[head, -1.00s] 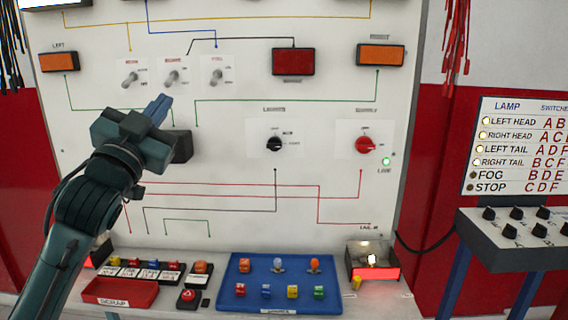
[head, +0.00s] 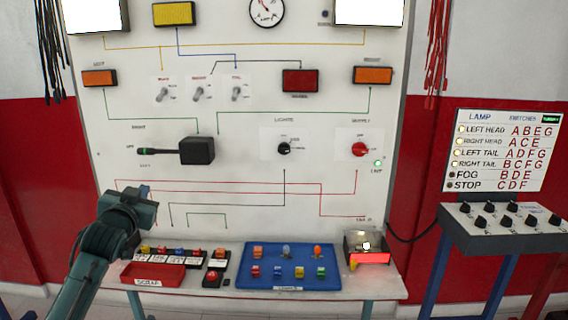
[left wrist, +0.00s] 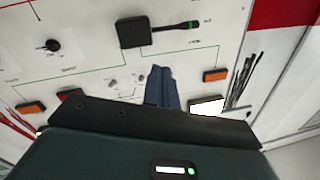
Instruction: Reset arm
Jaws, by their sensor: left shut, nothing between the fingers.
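My left arm comes in from the lower left. Its gripper (head: 145,192) is in front of the lower left part of the white panel (head: 240,185), below the black turn switch box (head: 197,150) with its lever (head: 160,151). In the left wrist view the two bluish fingers (left wrist: 161,84) lie together, shut and empty. The wrist view also shows the black switch box (left wrist: 133,32) and the panel surface. The gripper appears apart from the lever. My right gripper is not in view.
Below the panel, a shelf carries a red scrap tray (head: 150,282), a blue tray (head: 288,280) with several small coloured parts and a lit red lamp box (head: 369,259). A grey switch console (head: 495,240) stands at the right under a lamp chart (head: 503,150).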

